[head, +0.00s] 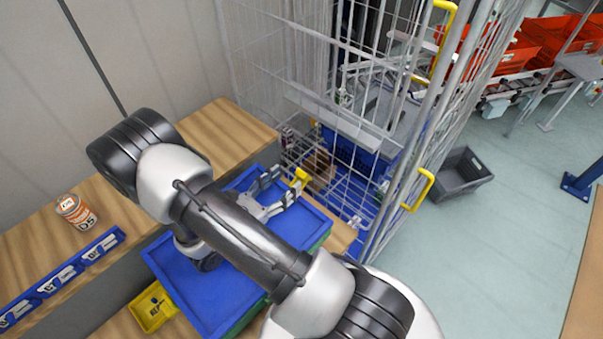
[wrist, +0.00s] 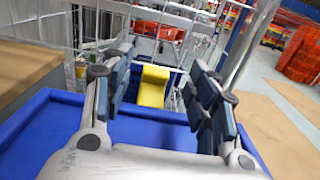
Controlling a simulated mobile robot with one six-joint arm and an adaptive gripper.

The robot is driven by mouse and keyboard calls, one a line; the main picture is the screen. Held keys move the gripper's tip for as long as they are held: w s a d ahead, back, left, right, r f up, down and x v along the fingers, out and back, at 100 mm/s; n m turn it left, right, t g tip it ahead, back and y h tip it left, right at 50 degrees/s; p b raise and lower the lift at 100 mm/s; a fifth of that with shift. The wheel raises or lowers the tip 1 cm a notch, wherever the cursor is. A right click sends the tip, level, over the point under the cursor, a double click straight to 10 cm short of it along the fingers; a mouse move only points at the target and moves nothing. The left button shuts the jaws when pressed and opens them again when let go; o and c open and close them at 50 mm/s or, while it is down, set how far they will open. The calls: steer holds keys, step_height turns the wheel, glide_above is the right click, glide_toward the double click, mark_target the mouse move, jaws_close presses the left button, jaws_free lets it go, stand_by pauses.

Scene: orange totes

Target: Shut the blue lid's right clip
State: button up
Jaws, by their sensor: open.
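The blue lid (head: 190,285) lies on a green container at the table's front, and its rim also fills the lower wrist view (wrist: 35,130). The yellow right clip (head: 301,176) sticks up at the lid's far right edge. In the wrist view the clip (wrist: 153,86) shows between and beyond my fingers. My gripper (head: 283,186) is open above the lid, its fingertips close to the clip. I cannot tell whether they touch it. My arm hides the middle of the lid.
A wire cage trolley (head: 350,110) with yellow handles stands just beyond the clip. An orange-labelled can (head: 76,211) and a row of blue bins (head: 62,279) are at left. A yellow box (head: 152,307) sits beside the lid. A grey crate (head: 460,172) is on the floor.

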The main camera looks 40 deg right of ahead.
mark_target(301, 173)
step_height(301, 173, down, 3)
steer(key=shift+r, duration=0.2)
steer(key=d, duration=0.7)
steer(key=shift+w+d+r+b, duration=0.25)
steer(key=shift+d+r+b, duration=0.05)
steer(key=shift+b, duration=0.05)
steer(key=shift+c, duration=0.2)
steer(key=c, duration=1)
